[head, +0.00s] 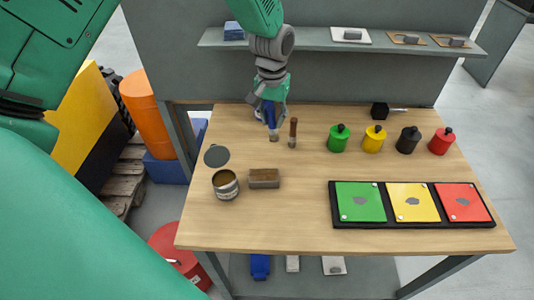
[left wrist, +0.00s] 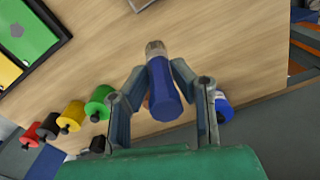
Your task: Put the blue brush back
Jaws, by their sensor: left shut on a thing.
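My left gripper (head: 271,112) reaches down from the top of the head view over the back left part of the table. It is shut on the blue brush (head: 271,118), whose pale tip points down towards the tabletop. In the left wrist view the blue brush (left wrist: 164,95) lies between the two fingers (left wrist: 163,92). I cannot tell whether its tip touches the table. A brown-handled brush (head: 293,132) stands just to the right of it in the head view. My right gripper is not in view.
The wooden table (head: 290,225) holds an open can (head: 225,184), a grey disc (head: 216,156), a brown-grey block (head: 264,178), several coloured pots (head: 373,139) and a black tray (head: 345,224) with coloured plates. A shelf (head: 300,41) runs behind. The table's front left is clear.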

